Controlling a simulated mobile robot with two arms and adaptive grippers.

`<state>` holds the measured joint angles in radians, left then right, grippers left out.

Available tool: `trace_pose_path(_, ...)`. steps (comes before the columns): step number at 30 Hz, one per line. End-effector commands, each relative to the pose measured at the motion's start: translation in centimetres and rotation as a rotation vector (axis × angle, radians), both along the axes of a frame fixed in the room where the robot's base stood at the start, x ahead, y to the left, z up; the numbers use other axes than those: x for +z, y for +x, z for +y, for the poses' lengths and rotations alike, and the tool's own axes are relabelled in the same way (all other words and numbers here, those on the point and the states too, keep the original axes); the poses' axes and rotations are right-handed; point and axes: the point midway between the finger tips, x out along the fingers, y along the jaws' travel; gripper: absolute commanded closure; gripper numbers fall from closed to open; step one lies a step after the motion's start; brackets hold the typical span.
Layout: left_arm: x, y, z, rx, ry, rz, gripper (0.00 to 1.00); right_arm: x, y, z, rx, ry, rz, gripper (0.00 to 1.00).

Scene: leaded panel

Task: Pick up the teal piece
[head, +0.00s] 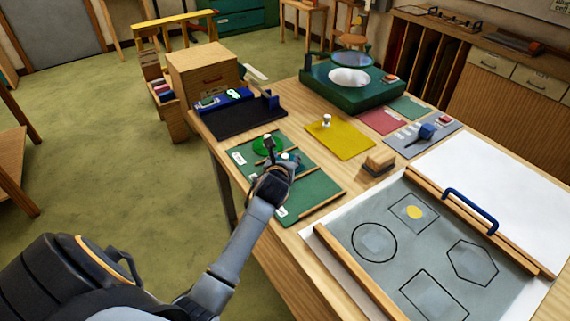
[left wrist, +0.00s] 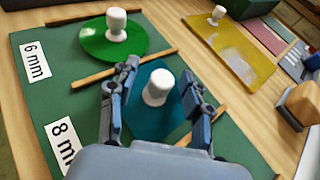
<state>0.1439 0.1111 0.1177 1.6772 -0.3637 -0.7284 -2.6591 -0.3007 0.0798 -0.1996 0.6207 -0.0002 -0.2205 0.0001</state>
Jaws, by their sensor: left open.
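The teal piece (left wrist: 145,118) lies on a green board (left wrist: 30,75) and has a white knob (left wrist: 157,88) standing up from it. In the left wrist view my left gripper (left wrist: 158,76) is open, with one finger on each side of the knob and a gap on both sides. The fingers and palm hide parts of the teal piece's edges. In the head view my left gripper (head: 277,158) is over the green board and covers most of the teal piece. My right gripper is not in view.
A green round piece (left wrist: 112,42) with a white knob lies beyond a wooden strip (left wrist: 110,70) on the same board. A yellow piece (head: 340,137), a wooden block (head: 380,161) and a grey panel with drawn shapes (head: 425,255) lie to the right.

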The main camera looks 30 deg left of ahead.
Motion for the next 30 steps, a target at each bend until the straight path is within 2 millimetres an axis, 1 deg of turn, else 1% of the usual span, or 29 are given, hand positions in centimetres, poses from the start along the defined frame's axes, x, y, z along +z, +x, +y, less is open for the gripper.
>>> trace_pose_path(1, 0.0, 0.0, 0.0, 0.000, 0.000, 0.000, 0.51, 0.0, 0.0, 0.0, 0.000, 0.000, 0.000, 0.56)
trace_pose_path(2, 0.0, 0.0, 0.0, 0.000, 0.000, 0.000, 0.57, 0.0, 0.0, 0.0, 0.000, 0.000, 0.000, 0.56)
trace_pose_path(3, 0.0, 0.0, 0.0, 0.000, 0.000, 0.000, 0.65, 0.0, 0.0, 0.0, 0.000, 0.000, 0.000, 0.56)
trace_pose_path(5, 0.0, 0.0, 0.0, 0.000, 0.000, 0.000, 0.77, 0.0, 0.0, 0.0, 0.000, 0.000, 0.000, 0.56)
trace_pose_path(6, 0.0, 0.0, 0.0, 0.000, 0.000, 0.000, 0.85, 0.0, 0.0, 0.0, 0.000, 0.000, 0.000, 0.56)
trace_pose_path(8, 0.0, 0.0, 0.0, 0.000, 0.001, 0.000, 0.98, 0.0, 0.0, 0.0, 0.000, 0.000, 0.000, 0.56)
trace_pose_path(9, 0.0, 0.0, 0.0, 0.000, 0.001, 0.000, 1.00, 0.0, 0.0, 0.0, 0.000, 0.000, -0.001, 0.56)
trace_pose_path(18, 0.2, 0.0, 0.0, 0.000, 0.002, -0.001, 1.00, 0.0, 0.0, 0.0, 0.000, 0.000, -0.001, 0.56)
trace_pose_path(23, 1.0, 0.0, 0.1, -0.001, 0.005, -0.003, 1.00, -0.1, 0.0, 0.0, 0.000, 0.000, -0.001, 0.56)
trace_pose_path(26, 2.2, 0.0, 0.1, -0.002, 0.008, -0.006, 1.00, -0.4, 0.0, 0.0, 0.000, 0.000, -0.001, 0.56)
trace_pose_path(28, 3.6, 0.1, 0.1, -0.002, 0.009, -0.007, 1.00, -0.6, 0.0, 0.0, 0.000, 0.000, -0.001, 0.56)
trace_pose_path(30, 4.8, -1.1, -0.6, -0.002, 0.006, -0.006, 1.00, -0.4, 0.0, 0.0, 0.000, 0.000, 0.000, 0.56)
